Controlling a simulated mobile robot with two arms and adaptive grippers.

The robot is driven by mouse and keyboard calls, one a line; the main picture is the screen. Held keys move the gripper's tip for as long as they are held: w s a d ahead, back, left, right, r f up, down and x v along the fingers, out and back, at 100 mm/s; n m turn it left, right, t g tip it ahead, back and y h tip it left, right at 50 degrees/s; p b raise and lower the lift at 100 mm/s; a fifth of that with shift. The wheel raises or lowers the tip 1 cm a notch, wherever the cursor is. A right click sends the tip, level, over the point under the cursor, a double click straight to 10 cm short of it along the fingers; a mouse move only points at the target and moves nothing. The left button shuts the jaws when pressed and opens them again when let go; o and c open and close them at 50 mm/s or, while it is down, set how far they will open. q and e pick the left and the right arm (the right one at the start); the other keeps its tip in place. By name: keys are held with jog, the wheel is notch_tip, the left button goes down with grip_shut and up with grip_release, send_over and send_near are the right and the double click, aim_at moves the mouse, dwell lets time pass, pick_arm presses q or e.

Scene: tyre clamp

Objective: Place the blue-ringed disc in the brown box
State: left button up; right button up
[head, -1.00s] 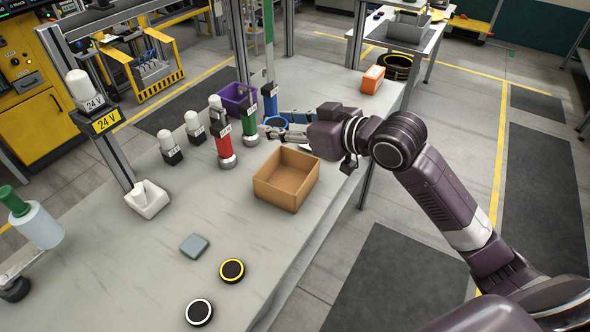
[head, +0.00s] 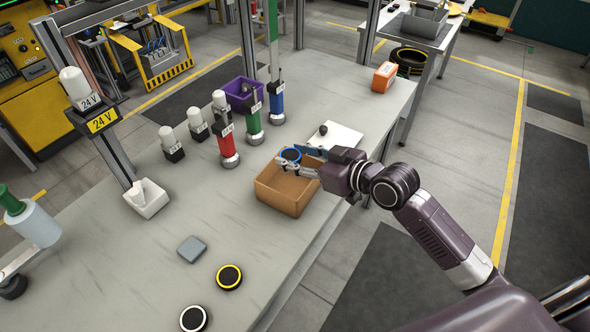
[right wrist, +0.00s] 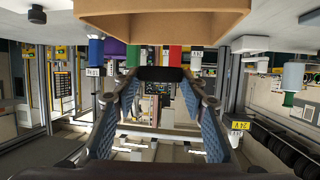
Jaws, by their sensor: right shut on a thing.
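The blue-ringed disc (head: 290,154) is dark with a bright blue rim. My right gripper (head: 297,161) is shut on it and holds it in the air at the far rim of the brown box. In the right wrist view the dark disc (right wrist: 160,74) shows edge-on between the fingertips. The open brown box (head: 283,197) stands on the bench; its wall also shows in the right wrist view (right wrist: 160,27), which is upside down. The gripper hides part of the box, and I cannot tell whether the disc is fully over its opening. My left gripper is out of view.
A yellow-ringed disc (head: 229,277), a white-ringed disc (head: 193,318) and a grey block (head: 192,249) lie nearer. Red (head: 226,145), green (head: 254,125) and blue (head: 277,103) cylinders stand behind the box. A white pad (head: 338,136) lies behind my gripper.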

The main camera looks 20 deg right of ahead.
jog(key=shift+f, duration=0.75)
notch_tip(320, 180, down, 4)
jog(key=shift+r, duration=0.25)
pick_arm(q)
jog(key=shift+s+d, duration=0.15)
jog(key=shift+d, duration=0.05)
pick_arm(e)
jog(key=shift+f, duration=0.2)
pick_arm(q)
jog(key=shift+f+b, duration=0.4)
pick_arm(e)
jog(key=shift+f, duration=0.6)
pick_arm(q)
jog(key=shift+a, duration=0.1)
pick_arm(e)
jog(key=o, duration=1.1)
